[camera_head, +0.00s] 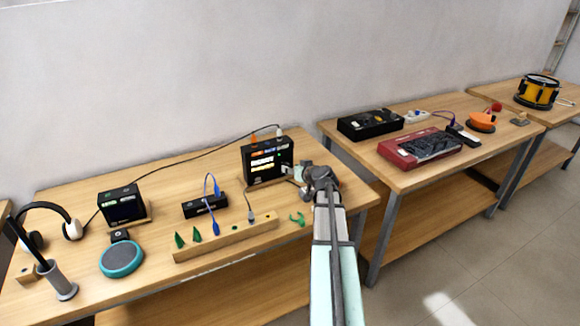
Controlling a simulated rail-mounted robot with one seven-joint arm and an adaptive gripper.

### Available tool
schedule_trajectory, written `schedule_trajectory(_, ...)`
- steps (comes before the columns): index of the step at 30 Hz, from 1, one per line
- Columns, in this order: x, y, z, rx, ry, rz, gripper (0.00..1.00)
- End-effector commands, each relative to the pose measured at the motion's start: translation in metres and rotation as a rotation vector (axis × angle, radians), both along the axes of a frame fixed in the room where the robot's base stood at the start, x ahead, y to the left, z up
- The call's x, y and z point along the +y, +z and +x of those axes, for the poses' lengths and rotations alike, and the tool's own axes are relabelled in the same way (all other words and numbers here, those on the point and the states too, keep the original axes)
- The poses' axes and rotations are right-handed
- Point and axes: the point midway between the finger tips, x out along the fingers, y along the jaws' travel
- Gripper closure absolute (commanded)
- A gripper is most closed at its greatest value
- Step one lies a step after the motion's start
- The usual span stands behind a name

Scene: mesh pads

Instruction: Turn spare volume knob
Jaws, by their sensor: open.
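My arm reaches up from the bottom, and my gripper (294,176) is open at the right front of a black box with a lit screen (262,163). The gripper is small and partly turned away, and I cannot tell whether it touches the box. No knob can be clearly identified as the spare volume knob. The box's lower right front is partly covered by the gripper. A small black block (120,235) stands farther left, behind a round teal-rimmed dark pad (122,258); its top detail is too small to read.
A wooden rail (225,238) with green pegs and plugs lies along the bench front (330,205). A green clip (297,219) lies near my arm. A small dark hub (204,205), another screen box (122,206) and headphones (72,229) stand left. A gap separates the right bench (380,170).

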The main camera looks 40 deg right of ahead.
Motion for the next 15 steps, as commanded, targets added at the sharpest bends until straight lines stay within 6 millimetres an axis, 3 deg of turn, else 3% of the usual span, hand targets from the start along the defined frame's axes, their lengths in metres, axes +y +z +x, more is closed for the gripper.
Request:
schedule_trajectory(6,-0.004,-0.007,0.019,0.0,-0.001,-0.001,0.49)
schedule_trajectory(15,-0.003,-0.009,0.021,0.0,-0.001,-0.001,0.49)
